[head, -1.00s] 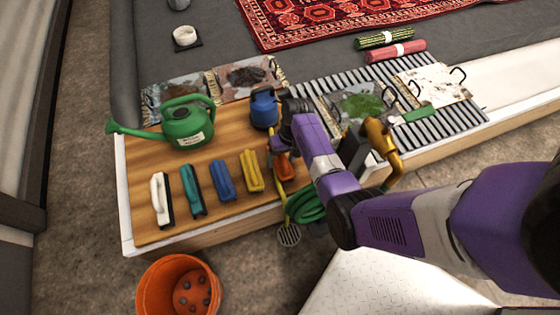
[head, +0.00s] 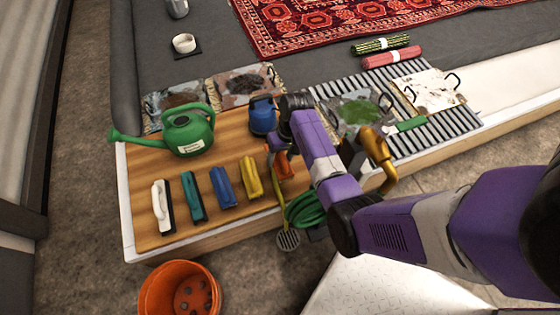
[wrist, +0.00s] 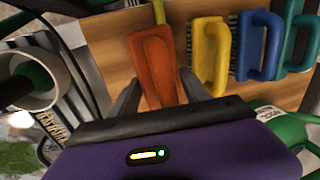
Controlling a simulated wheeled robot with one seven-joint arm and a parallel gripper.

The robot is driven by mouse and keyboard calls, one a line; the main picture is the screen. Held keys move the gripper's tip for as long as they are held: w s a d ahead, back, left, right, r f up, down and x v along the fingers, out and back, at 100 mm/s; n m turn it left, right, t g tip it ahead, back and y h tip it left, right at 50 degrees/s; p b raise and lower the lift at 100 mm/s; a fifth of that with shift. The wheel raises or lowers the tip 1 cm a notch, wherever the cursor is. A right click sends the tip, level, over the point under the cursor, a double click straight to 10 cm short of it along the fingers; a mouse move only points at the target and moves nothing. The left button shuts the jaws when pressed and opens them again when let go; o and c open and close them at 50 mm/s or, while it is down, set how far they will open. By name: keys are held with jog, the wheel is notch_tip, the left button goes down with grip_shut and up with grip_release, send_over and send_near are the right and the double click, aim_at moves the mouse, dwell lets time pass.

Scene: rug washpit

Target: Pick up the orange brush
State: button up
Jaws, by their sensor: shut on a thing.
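The orange brush (head: 284,165) is at the right end of the row of brushes on the wooden board (head: 140,232), partly hidden by my arm in the head view. In the wrist view the orange brush (wrist: 155,62) lies between the two dark fingers of my gripper (wrist: 160,88), which is shut on it. In the head view my gripper (head: 277,142) points down at the brush. I cannot tell whether the brush is clear of the board.
Beside it stand yellow (head: 252,178), blue (head: 222,187), teal (head: 193,196) and white (head: 162,206) brushes. A green watering can (head: 188,135) and a blue container (head: 262,117) stand behind. A green hose (head: 303,209) hangs at the board's right. An orange bucket (head: 158,292) is on the floor.

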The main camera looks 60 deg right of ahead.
notch_tip(320, 180, up, 14)
jog(key=p, duration=0.3)
jog(key=shift+r+p, duration=0.2)
jog(key=shift+p, duration=0.15)
